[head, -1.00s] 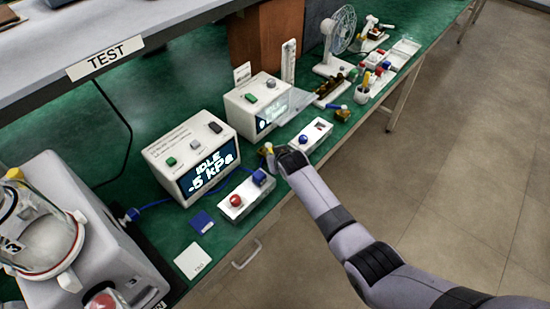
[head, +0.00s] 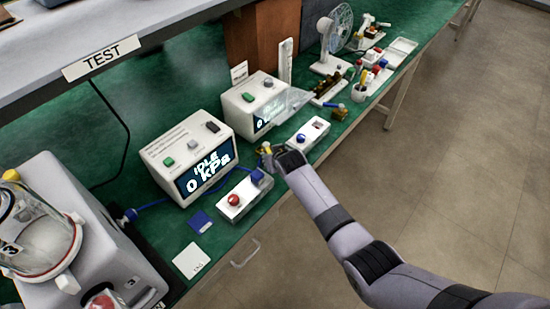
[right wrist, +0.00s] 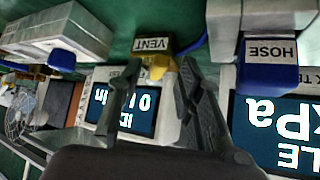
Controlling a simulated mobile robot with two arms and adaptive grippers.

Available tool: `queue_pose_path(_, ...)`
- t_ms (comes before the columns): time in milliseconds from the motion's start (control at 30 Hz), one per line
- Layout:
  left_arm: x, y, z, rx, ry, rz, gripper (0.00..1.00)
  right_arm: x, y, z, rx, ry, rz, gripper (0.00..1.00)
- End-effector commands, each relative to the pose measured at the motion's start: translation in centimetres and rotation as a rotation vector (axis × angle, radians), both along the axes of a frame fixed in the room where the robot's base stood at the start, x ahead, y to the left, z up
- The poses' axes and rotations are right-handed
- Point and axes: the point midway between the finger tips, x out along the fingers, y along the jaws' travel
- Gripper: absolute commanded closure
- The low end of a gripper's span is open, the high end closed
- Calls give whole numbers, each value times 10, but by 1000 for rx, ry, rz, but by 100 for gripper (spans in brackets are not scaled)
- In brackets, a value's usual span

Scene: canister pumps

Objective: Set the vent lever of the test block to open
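The white test block (head: 232,212) lies along the bench's front edge, with a red knob (head: 233,200) and a blue hose fitting (head: 257,176). My right gripper (head: 272,154) is just past its far end in the head view. In the right wrist view a yellow vent lever (right wrist: 160,66) shows beside the VENT label (right wrist: 152,44). The fingers of my right gripper (right wrist: 161,72) are apart, with the lever between or just beyond their tips. Contact cannot be told. The HOSE label (right wrist: 270,50) is to the right. My left gripper is out of view.
A display box (head: 190,150) reading IDLE 0 kPa stands behind the block. A second display box (head: 252,100) and a second block with a blue knob (head: 301,138) are farther along. A glass-jar machine (head: 60,235) stands at the left. The floor in front is clear.

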Motion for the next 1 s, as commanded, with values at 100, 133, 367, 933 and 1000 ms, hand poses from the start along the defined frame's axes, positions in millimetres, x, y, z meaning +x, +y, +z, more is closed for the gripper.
queue_pose_path(100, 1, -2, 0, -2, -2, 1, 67, -5, -1, 6, 1, -2, 1, 67)
queue_pose_path(133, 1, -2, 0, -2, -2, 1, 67, -8, -2, 8, 1, -2, 1, 67)
queue_pose_path(367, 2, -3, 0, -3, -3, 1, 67, -30, -8, 31, 1, -3, 1, 67)
queue_pose_path(933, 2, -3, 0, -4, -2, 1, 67, -79, -22, 82, 0, -1, 0, 67)
queue_pose_path(1000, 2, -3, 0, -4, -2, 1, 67, -80, -23, 83, 0, -1, 0, 67)
